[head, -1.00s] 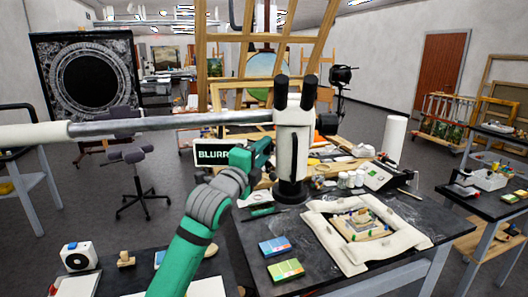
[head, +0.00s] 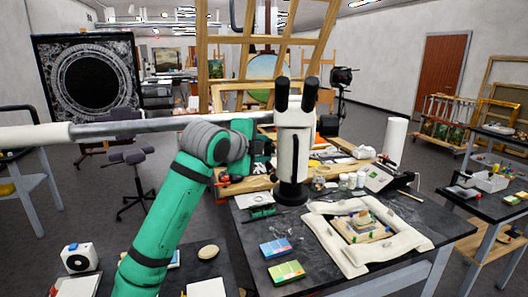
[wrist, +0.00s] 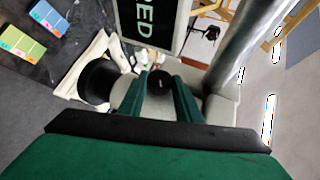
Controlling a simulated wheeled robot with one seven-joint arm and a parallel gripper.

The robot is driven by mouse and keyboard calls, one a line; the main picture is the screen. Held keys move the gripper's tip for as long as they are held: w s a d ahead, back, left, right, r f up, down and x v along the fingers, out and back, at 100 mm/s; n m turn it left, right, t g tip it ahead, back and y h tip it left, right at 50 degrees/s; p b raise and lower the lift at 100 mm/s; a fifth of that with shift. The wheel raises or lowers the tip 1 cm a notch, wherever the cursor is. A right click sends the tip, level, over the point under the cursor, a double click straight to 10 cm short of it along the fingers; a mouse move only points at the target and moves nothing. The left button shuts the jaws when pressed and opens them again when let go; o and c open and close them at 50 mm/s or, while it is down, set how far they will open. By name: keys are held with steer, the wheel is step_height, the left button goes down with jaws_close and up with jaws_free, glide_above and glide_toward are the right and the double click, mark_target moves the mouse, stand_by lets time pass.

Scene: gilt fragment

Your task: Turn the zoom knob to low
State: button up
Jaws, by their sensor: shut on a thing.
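The microscope (head: 293,150) stands upright on the dark workbench, with a white body, black eyepieces and a round black base. Its white body also shows in the wrist view (wrist: 130,98). My gripper (head: 268,152) is at the left side of the microscope body. In the wrist view its two green fingers (wrist: 160,90) are closed on the round black zoom knob (wrist: 160,79), one on each side. The knob's marking is too small to read. In the head view my gripper hides the knob.
A long metal boom (head: 180,123) crosses above my arm, close to the microscope. A dark sign (wrist: 150,22) with partly visible white letters stands near the gripper. A padded frame (head: 325,212) and colour boxes (head: 286,272) lie on the bench.

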steer(key=g, duration=0.1)
steer(key=n+g, duration=0.1)
steer(key=g, duration=0.1)
steer(key=g+y, duration=0.1)
steer(key=g, duration=0.1)
steer(key=shift+w+r, duration=0.35)
steer(key=shift+d+n+g, duration=0.2)
steer(key=shift+n+g, duration=0.2)
steer(key=shift+g, duration=0.1)
steer(key=shift+w+a+r+g, duration=0.1)
steer(key=shift+w+g, duration=0.1)
steer(key=shift+g, duration=0.7)
steer(key=shift+a, duration=0.1)
steer(key=shift+n+g, duration=0.3)
steer(key=shift+g, duration=0.2)
steer(key=o, duration=1.1)
steer(key=shift+c, duration=0.2)
